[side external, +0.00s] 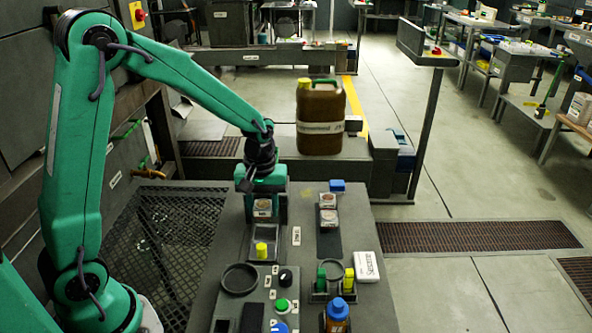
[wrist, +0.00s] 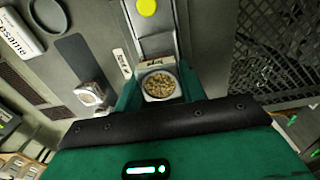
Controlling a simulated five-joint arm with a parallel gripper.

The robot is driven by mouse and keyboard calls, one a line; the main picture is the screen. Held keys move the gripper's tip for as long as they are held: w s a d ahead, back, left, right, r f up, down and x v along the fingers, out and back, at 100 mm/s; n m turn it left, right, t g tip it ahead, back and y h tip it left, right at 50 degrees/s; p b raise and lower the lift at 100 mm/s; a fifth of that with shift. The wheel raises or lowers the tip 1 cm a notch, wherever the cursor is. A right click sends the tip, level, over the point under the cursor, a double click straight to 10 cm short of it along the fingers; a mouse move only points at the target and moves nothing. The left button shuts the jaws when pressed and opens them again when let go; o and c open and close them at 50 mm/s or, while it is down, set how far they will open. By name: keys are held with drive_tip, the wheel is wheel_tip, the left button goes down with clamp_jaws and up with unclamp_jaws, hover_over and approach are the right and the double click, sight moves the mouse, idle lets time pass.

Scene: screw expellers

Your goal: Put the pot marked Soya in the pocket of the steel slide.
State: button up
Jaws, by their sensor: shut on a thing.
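A small pale pot (wrist: 159,86) of tan beans or seeds is between the fingers of my gripper (wrist: 160,90), which is shut on it. It also shows in the side view (side external: 262,205), under my gripper (side external: 264,208). I cannot read its label, so I cannot tell whether it says Soya. The steel slide (wrist: 157,42) with a yellow knob (wrist: 147,8) lies just beyond the pot in the wrist view. In the side view the slide (side external: 264,238) is just in front of the pot. The pocket is hidden, and I cannot tell whether the pot is in or above it.
Another pale pot (side external: 328,216) stands on a dark strip to the right, also visible in the wrist view (wrist: 89,94). A dark round dish (side external: 239,279), a white box (side external: 366,266) and a blue-capped bottle (side external: 337,315) are nearer the front. A large brown jug (side external: 320,140) stands behind.

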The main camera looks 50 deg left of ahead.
sight(264, 221)
drive_tip(key=shift+f, duration=1.65)
drive_tip(key=shift+f, duration=0.95)
idle(2.2)
drive_tip(key=o, duration=1.2)
drive_tip(key=shift+o, duration=0.6)
drive_tip(key=o, duration=0.3)
drive_tip(key=shift+r, duration=0.1)
drive_tip(key=shift+r, duration=4.4)
